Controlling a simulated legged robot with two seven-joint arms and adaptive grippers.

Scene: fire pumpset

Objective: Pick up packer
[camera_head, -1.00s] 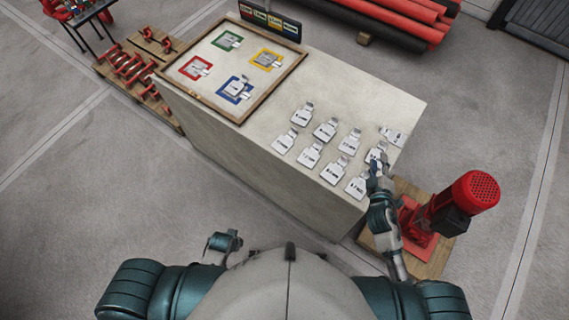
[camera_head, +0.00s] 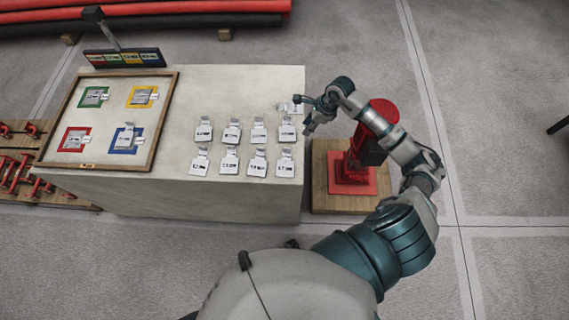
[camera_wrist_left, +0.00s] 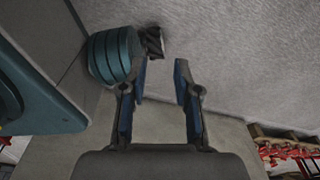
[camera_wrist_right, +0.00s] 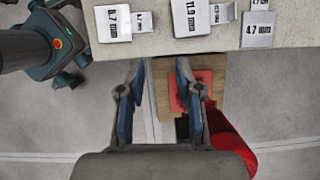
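Several white metal packers lie in two rows on the grey table; one is in the front row at the right (camera_head: 286,163). Another packer (camera_head: 289,107) lies at the table's right edge beside my right gripper (camera_head: 305,114). In the right wrist view, packers marked 0.7 mm (camera_wrist_right: 113,22), 11.0 mm (camera_wrist_right: 191,18) and 4.7 mm (camera_wrist_right: 257,30) lie beyond the fingertips. My right gripper (camera_wrist_right: 160,72) is open and empty, near the table edge. My left gripper (camera_wrist_left: 160,70) is open and empty in the left wrist view; it is out of the head view.
A wooden-framed board (camera_head: 108,165) on the table's left has green, yellow, red and blue squares with plates on them. A sign stand (camera_head: 123,57) stands behind it. A red pump (camera_head: 350,165) on a wooden base stands right of the table. Open floor lies farther right.

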